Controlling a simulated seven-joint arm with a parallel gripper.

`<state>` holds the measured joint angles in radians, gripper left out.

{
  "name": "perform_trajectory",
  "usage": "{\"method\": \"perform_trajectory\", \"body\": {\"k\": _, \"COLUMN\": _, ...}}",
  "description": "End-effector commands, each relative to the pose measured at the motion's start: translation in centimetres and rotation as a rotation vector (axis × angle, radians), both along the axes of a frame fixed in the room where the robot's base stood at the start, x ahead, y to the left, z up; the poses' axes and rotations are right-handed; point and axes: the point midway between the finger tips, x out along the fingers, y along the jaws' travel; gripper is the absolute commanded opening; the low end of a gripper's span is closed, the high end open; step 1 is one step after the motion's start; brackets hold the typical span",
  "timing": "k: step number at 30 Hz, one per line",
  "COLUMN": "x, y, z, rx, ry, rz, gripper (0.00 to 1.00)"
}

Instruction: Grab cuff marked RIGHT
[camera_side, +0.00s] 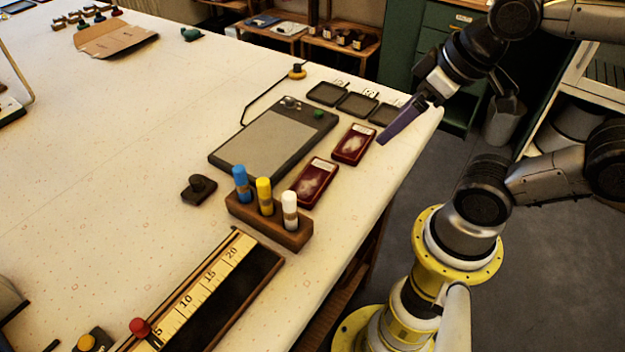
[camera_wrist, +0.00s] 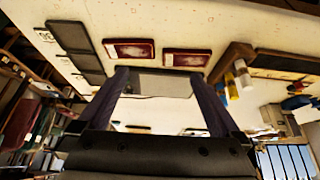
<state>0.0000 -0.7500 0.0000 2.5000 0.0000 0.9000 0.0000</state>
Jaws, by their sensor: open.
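Two dark red rectangular pieces with pale patches on top lie near the table's right edge. One (camera_side: 353,145) is nearer the dark trays and the other (camera_side: 314,182) is nearer the pen stand. Both show side by side in the wrist view, the first at left (camera_wrist: 130,50) and the second at right (camera_wrist: 187,60). I cannot read any RIGHT mark on either, nor tell whether these are the cuffs. My gripper (camera_side: 399,122) is above the table's right edge, right of the nearer red piece. Its two purple fingers (camera_wrist: 158,78) are wide apart, with nothing held between them.
A grey-topped dark board (camera_side: 268,140) lies left of the red pieces. Small dark trays (camera_side: 357,105) with labels sit behind them. A wooden stand (camera_side: 268,222) holds blue, yellow and white cylinders. A ruler board (camera_side: 200,290) lies in front. The table's left middle is mostly clear.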

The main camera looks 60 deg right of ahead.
Motion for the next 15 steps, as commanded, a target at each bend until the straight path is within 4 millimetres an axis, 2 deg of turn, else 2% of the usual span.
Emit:
{"method": "perform_trajectory", "body": {"k": 4, "x": 0.0, "y": 0.0, "z": 0.0, "rx": 0.01, "ry": 0.0, "rz": -0.019, "gripper": 1.0}}
{"method": "perform_trajectory", "body": {"k": 7, "x": -0.2, "y": 0.0, "z": -0.1, "rx": 0.055, "ry": 0.01, "rz": -0.103, "gripper": 1.0}}
{"method": "perform_trajectory", "body": {"k": 11, "x": -0.1, "y": 0.0, "z": 0.9, "rx": 0.17, "ry": 0.018, "rz": -0.323, "gripper": 1.0}}
{"method": "perform_trajectory", "body": {"k": 15, "x": 1.2, "y": 0.3, "z": 2.3, "rx": 0.307, "ry": 0.068, "rz": -0.612, "gripper": 1.0}}
